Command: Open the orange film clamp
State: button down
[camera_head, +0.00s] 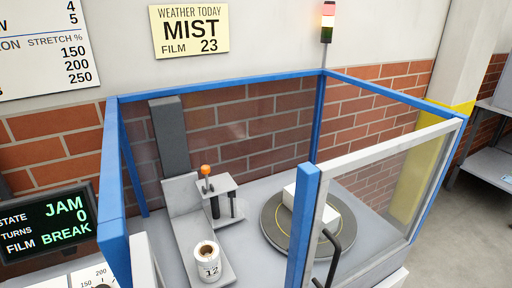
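The film clamp appears as a small grey bracket (218,184) with an orange knob (205,170) on a dark stem. It stands inside the blue-framed enclosure, beside a grey plate. The knob stands upright; I cannot tell whether the clamp is open or shut. A white film roll (207,262) marked 12 stands on the grey carriage plate below it. A white stack (318,208) sits on the dark round turntable (272,222) to the right. My gripper is not in view.
Blue frame posts (303,225) and clear panels surround the machine. A pale-framed door (390,150) with a dark handle (333,250) is at the front right. A screen (45,222) reads JAM, 0, FILM BREAK. A wall sign (189,32) reads MIST, FILM 23.

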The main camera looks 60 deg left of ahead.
aim_at(206, 170)
jog(key=i, duration=0.75)
jog(key=u, duration=3.85)
jog(key=i, duration=0.5)
jog(key=z, duration=0.05)
